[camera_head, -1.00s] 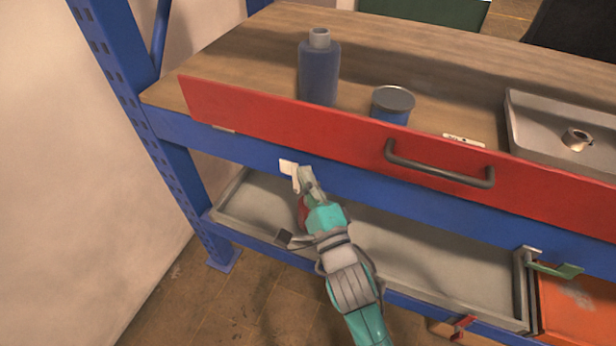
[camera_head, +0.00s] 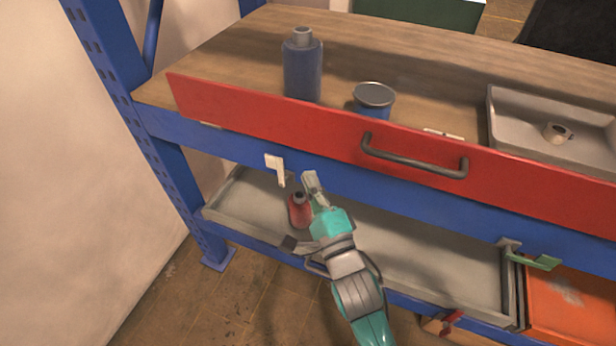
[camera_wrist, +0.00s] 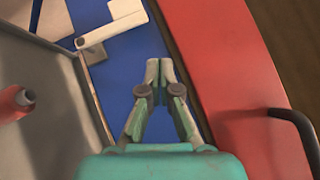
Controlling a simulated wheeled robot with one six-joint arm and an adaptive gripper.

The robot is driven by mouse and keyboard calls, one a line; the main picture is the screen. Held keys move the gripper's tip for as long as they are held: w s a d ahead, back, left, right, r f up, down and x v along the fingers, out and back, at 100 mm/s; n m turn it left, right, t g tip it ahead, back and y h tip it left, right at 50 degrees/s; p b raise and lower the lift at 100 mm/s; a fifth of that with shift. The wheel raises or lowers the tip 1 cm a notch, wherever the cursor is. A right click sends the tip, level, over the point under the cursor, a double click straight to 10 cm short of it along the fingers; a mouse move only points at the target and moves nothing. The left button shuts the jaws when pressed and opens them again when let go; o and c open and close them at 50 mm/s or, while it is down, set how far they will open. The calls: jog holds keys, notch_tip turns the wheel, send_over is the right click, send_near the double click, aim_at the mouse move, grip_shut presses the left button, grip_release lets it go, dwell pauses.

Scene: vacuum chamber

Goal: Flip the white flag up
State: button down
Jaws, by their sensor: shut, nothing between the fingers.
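The white flag (camera_head: 281,178) is on the blue beam below the red drawer front, left of my gripper. Its arm hangs down from a small white plate. It also shows at the upper left of the wrist view (camera_wrist: 108,31), with the arm pointing left, away from the red panel. My gripper (camera_head: 310,180) is shut and empty in front of the blue beam, just right of the flag with a small gap between. The closed fingertips show in the wrist view (camera_wrist: 160,66), apart from the flag.
The red panel (camera_head: 220,113) with a dark handle (camera_head: 412,165) is above. A red bottle (camera_head: 299,213) stands in the grey tray (camera_head: 430,275) below. A green flag (camera_head: 535,261) and orange drawer (camera_head: 575,305) are at the right. A blue bottle (camera_head: 303,72) stands on the tabletop.

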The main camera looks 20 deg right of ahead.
jog(key=s, duration=0.8)
jog(key=shift+d, duration=0.45)
jog(key=shift+s, duration=0.1)
jog(key=s+d+f+n+g, duration=0.1)
jog(key=s+f+n, duration=0.3)
jog(key=s, duration=0.6)
jog(key=s+d+f+n+g+h, duration=0.1)
jog(key=s+f+n+g, duration=0.2)
jog(key=s+n, duration=0.6)
jog(key=s+d+f+n+g, duration=0.2)
jog(key=s+f+n, duration=0.4)
jog(key=s, duration=0.5)
jog(key=shift+f+n, duration=0.3)
jog(key=shift+n, duration=0.3)
